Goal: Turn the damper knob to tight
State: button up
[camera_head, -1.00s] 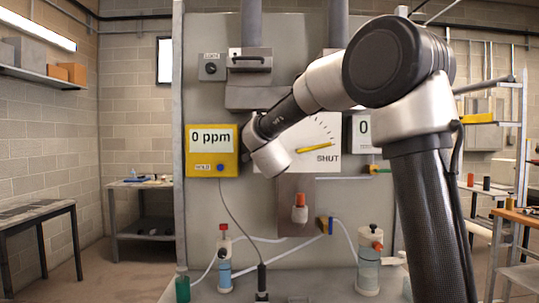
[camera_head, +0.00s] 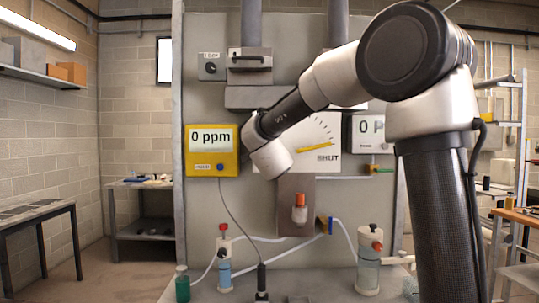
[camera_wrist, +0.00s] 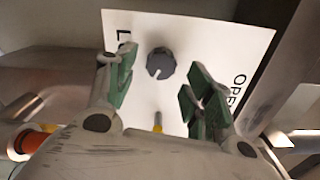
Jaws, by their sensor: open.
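A white dial panel (camera_head: 330,135) with a yellow pointer (camera_head: 315,147) and the word SHUT is partly hidden by my arm in the head view. The pointer lies nearly level, tipped slightly up to the right, just above SHUT. In the wrist view a round dark grey knob (camera_wrist: 160,63) with a pale index line sits on a white panel (camera_wrist: 205,42) marked OPEN; another label is mostly covered. My gripper (camera_wrist: 161,76) is open, its green-padded fingers on either side of the knob in the picture. I see no clear contact. The head view hides the fingers.
A yellow meter (camera_head: 212,150) reading 0 ppm is left of my wrist. A small box with a knob (camera_head: 211,68) is above it. An orange-capped fitting (camera_head: 299,208) is below the dial. Bottles and tubes (camera_head: 224,262) stand along the bench.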

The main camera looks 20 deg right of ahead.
jog(key=v, duration=0.9)
